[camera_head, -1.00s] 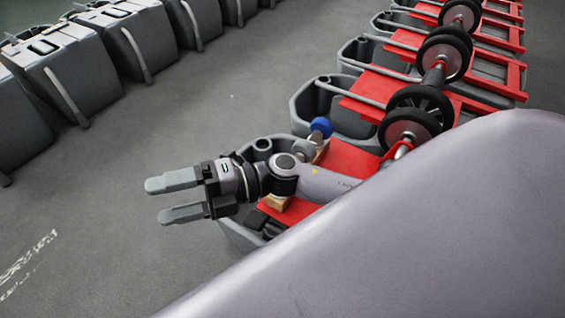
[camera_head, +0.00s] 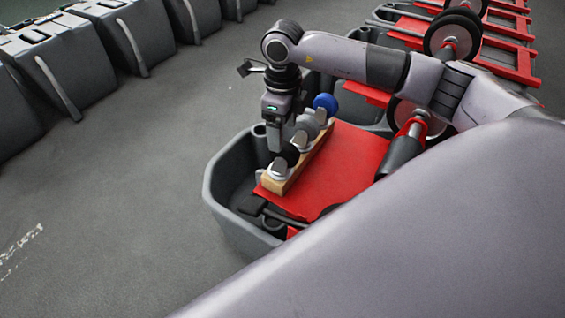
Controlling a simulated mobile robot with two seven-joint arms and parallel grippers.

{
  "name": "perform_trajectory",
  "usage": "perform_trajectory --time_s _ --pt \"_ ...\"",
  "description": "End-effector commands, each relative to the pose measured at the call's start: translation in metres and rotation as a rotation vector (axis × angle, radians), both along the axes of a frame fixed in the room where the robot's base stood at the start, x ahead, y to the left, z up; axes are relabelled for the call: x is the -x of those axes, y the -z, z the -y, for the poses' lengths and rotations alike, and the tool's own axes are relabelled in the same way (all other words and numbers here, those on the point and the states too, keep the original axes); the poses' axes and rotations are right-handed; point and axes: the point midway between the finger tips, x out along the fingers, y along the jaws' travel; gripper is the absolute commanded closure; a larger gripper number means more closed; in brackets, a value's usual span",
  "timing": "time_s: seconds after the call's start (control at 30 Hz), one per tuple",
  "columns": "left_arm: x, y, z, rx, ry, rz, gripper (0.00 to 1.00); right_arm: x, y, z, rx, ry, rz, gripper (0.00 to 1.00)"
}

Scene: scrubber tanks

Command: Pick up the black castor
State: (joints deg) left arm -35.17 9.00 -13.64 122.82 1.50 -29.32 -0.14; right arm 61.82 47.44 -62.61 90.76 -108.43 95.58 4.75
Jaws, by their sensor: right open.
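My right gripper (camera_head: 280,140) points down, open, just above and slightly left of the black castor. Its fingers partly cover the castor's upper side, and I cannot tell whether they touch it. My left gripper is not in view.
The block rests on a red plate (camera_head: 345,170) in a grey tank (camera_head: 222,190). Black parts (camera_head: 252,205) lie at the tank's near end. More red frames with wheels run to the back right. Grey tanks (camera_head: 85,65) line the left; the floor between is clear.

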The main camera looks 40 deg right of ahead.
Motion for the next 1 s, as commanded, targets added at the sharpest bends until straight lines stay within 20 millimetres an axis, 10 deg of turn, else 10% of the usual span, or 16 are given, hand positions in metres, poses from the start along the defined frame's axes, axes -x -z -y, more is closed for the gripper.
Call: perform_trajectory --time_s 0.8,1.0 --pt "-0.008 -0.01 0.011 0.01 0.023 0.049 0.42 -0.001 0.069 0.003 0.005 0.001 0.0 0.26" --pt "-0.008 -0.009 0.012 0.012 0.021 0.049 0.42 -0.001 0.069 0.003 0.005 0.001 0.0 0.91"
